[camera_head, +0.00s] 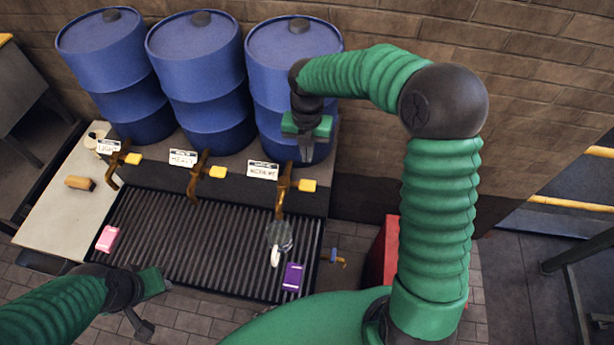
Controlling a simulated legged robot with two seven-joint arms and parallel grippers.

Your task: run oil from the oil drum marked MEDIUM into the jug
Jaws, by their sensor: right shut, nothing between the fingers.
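Three blue drums stand in a row at the back; the right one (292,60) has the card marked MEDIUM (263,170) below it. Its brass tap (283,190) has a yellow handle (307,185) pointing right, like the other taps. The clear jug (280,235) stands on the ribbed drip grate below this tap, its pale handle towards me. No oil stream shows. My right gripper (306,152) is shut and empty, pointing down just above the yellow handle in the picture; contact cannot be told. My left gripper (150,302) is at the lower left, away from the jug; its jaws are unclear.
The LIGHT drum (104,50) and HEAVY drum (197,55) stand left. A pink block (107,239) and a purple block (292,277) lie at the grate (190,240). A pale bench (55,220) holds a tan block (80,183). A red object (391,245) stands right of the grate.

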